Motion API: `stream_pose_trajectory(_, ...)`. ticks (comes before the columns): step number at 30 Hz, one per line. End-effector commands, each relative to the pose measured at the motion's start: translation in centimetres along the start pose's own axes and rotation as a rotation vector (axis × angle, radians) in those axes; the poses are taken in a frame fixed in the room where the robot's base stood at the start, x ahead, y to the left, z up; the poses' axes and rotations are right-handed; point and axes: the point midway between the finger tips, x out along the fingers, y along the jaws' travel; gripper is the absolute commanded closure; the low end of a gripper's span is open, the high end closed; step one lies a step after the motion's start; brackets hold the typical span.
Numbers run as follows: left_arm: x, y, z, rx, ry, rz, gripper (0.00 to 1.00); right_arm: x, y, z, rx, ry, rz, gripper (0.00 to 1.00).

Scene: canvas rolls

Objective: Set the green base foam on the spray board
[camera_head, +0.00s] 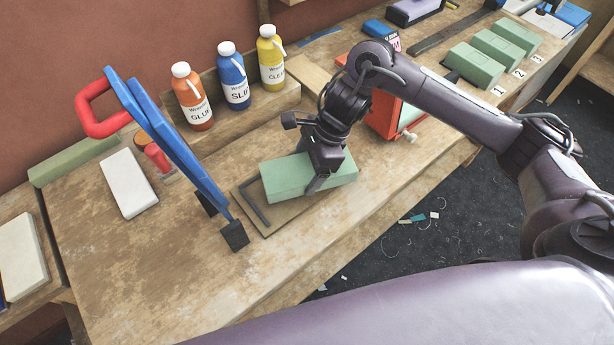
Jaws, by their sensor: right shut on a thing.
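The green base foam (283,179) is a pale green block at the middle of the workbench. My right gripper (320,182) is shut on it from above, toward its right half, with one finger showing on its near side. The spray board (287,214) is a flat brown board with a dark angled bracket on its left part. The foam is over the board and hides much of it; its right end reaches past the board. I cannot tell whether the foam touches the board. My left gripper is not in view.
A blue frame tool with a red handle (172,142) stands left of the board. Orange (192,98), blue (234,78) and yellow (271,60) bottles stand behind. A red box (385,118) is at the right. A white block (128,184) lies left. The front left bench is clear.

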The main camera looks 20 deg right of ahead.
Motion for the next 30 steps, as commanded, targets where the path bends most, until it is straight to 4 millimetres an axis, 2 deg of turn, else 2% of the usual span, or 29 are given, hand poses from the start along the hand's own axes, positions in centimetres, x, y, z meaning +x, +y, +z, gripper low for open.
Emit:
stream_pose_trajectory(10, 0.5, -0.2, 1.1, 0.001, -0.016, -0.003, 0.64, 3.5, 0.1, -1.4, 0.002, -0.002, 0.003, 0.46)
stream_pose_trajectory(18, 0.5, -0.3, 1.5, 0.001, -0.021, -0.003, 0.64, 3.8, 0.0, -1.6, 0.002, 0.001, -0.001, 0.46)
stream_pose_trajectory(19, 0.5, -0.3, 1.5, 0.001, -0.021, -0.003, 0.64, 3.8, 0.0, -1.6, 0.002, 0.001, 0.000, 0.19)
stream_pose_trajectory(23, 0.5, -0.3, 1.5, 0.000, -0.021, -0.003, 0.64, 3.8, 0.0, -1.6, 0.002, 0.001, 0.000, 0.02)
stream_pose_trajectory(30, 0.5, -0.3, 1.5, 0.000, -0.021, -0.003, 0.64, 3.8, 0.0, -1.6, 0.001, 0.001, 0.000, 0.01)
